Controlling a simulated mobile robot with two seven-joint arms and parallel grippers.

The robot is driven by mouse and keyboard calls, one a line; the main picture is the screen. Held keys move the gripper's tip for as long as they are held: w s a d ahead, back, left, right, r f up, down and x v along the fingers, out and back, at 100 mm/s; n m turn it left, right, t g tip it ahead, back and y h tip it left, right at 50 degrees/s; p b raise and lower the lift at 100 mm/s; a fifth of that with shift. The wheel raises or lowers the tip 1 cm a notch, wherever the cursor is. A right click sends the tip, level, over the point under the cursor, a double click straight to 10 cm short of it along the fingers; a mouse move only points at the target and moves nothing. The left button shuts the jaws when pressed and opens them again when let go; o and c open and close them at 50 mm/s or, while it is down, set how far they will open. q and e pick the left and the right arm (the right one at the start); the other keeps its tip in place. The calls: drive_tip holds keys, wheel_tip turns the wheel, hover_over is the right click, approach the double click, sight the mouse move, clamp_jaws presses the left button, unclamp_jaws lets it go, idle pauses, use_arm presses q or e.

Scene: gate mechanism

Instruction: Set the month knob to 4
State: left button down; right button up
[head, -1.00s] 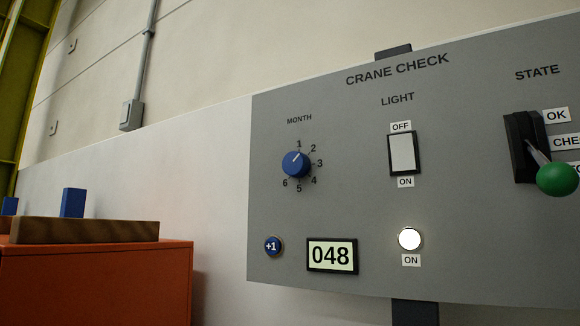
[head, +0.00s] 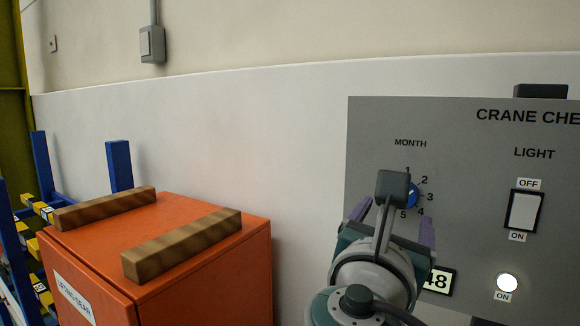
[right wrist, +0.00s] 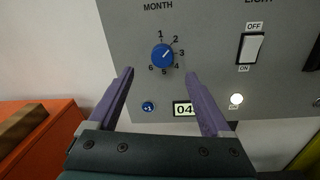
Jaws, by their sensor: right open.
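The blue round month knob (right wrist: 162,55) is on the grey panel in the right wrist view, with numbers 1 to 6 around it. Its white mark appears to point up and right, near 2. In the head view the knob (head: 413,195) is partly hidden behind my right arm's camera mount. My right gripper (head: 393,220) is in front of the panel, open and empty. In the right wrist view its purple fingers (right wrist: 160,75) are spread, with the tips just below the knob and one to each side, apart from it. My left gripper is not in view.
The panel also has a light switch (right wrist: 251,48), a lit white lamp (right wrist: 236,99), a blue +1 button (right wrist: 148,106) and a partly hidden display (right wrist: 184,109). An orange cabinet (head: 200,260) with wooden bars stands at left. Open space lies before the white wall between them.

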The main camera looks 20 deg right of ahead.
drive_tip(key=x, duration=0.9)
drive_tip(key=shift+d+p, duration=0.3)
drive_tip(key=shift+p, duration=0.15)
drive_tip(key=shift+f, duration=0.15)
clamp_jaws()
